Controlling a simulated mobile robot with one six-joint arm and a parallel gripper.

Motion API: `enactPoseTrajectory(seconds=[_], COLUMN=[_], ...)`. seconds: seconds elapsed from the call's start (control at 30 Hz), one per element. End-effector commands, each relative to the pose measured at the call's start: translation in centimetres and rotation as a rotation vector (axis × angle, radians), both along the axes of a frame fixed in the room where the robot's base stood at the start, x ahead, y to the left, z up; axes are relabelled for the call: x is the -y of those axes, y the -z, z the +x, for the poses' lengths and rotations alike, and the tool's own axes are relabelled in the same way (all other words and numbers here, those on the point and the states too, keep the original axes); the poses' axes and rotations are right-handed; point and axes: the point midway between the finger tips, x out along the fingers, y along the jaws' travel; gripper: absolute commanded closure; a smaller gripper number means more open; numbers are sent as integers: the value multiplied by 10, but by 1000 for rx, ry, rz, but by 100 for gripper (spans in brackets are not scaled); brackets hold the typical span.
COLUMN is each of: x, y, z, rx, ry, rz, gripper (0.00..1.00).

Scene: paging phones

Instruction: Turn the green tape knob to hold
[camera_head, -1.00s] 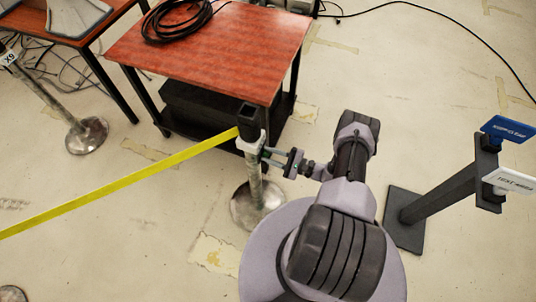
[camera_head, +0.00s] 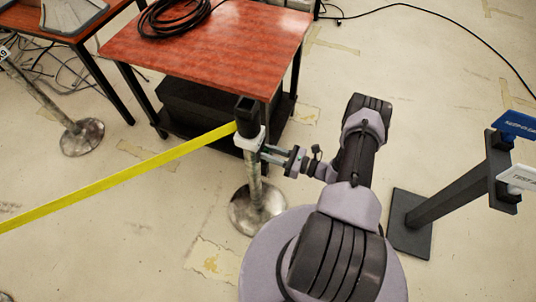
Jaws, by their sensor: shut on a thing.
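A metal post (camera_head: 252,185) stands on a round base in front of the red-topped table. Its head (camera_head: 247,112) is black with a pale collar below, and a yellow tape (camera_head: 120,180) runs from it down to the left. My gripper (camera_head: 266,153) reaches in from the right to the right side of the collar. It is shut on the small green tape knob there. The knob is mostly hidden by the fingers, and its turn position cannot be read at this size.
The red-topped table (camera_head: 215,50) with a coiled black cable (camera_head: 175,18) stands just behind the post. Another post (camera_head: 82,137) stands at left. A dark stand (camera_head: 450,196) with blue and white signs is at right. Open floor lies front left.

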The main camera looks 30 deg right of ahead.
Motion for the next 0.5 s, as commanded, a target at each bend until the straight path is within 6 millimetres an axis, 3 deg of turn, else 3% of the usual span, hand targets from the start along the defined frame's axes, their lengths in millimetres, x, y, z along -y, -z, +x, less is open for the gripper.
enactPoseTrajectory(seconds=[0.5], x=[-1], y=[2], z=[-1], rx=[-270], ry=[-1], rz=[343], gripper=[100])
